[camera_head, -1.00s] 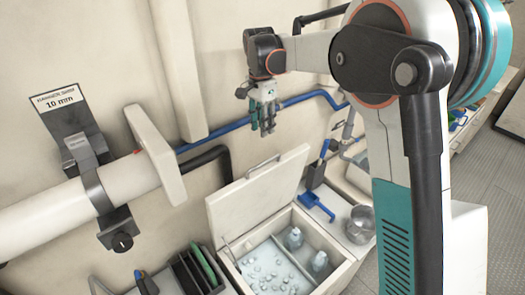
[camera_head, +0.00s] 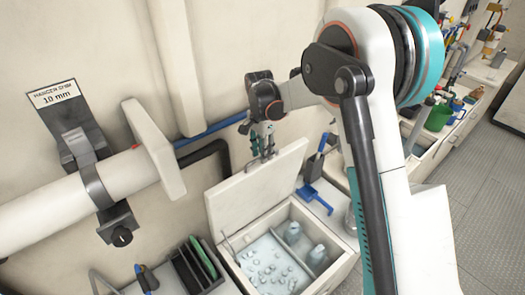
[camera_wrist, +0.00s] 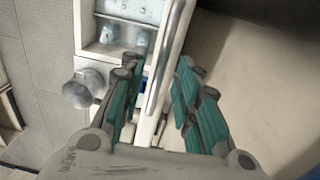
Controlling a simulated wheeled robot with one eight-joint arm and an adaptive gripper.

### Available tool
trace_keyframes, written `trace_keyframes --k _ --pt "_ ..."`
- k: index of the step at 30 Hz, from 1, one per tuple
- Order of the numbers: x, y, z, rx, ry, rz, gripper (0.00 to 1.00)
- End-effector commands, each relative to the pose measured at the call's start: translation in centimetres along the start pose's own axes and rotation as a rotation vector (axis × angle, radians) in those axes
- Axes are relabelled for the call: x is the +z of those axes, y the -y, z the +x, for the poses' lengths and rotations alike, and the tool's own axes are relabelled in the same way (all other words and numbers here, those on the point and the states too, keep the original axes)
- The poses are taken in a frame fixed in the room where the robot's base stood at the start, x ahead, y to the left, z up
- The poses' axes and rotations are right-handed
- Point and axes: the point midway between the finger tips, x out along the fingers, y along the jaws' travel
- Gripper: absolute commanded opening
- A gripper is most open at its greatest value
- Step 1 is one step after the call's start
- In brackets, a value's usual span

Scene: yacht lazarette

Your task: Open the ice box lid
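The ice box (camera_head: 333,268) stands open at the bottom middle of the head view, with ice and two pale bottles (camera_head: 293,232) inside. Its cream lid (camera_head: 258,193) stands raised and tilted at the back-left edge, its flat inner face showing. My gripper (camera_head: 262,143) is at the lid's upper edge, fingers pointing down. In the wrist view my gripper (camera_wrist: 158,75) has its teal fingers apart, one set on each side of the lid's pale edge and handle (camera_wrist: 165,60). Whether a finger touches the lid I cannot tell. The box's inside also shows there (camera_wrist: 105,50).
A blue scoop (camera_head: 315,198) lies right of the lid. A metal pot (camera_wrist: 84,88) shows in the wrist view. A rack (camera_head: 195,270) stands left of the box. A white pipe (camera_head: 70,200) and a blue hose (camera_head: 210,132) run along the wall. The floor at right is clear.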

Motion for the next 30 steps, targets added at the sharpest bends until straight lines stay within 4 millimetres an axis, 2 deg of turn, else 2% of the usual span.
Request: trace_keyframes --k 5,9,19,30 --pt "0.0 0.0 0.0 0.0 0.0 0.0 0.3" --pt "0.0 0.0 0.0 0.0 0.0 0.0 0.0" --pt "-0.1 -0.6 0.2 -0.012 0.001 0.0 0.0" --pt "-0.2 -6.4 1.8 -0.136 0.001 0.001 0.0"
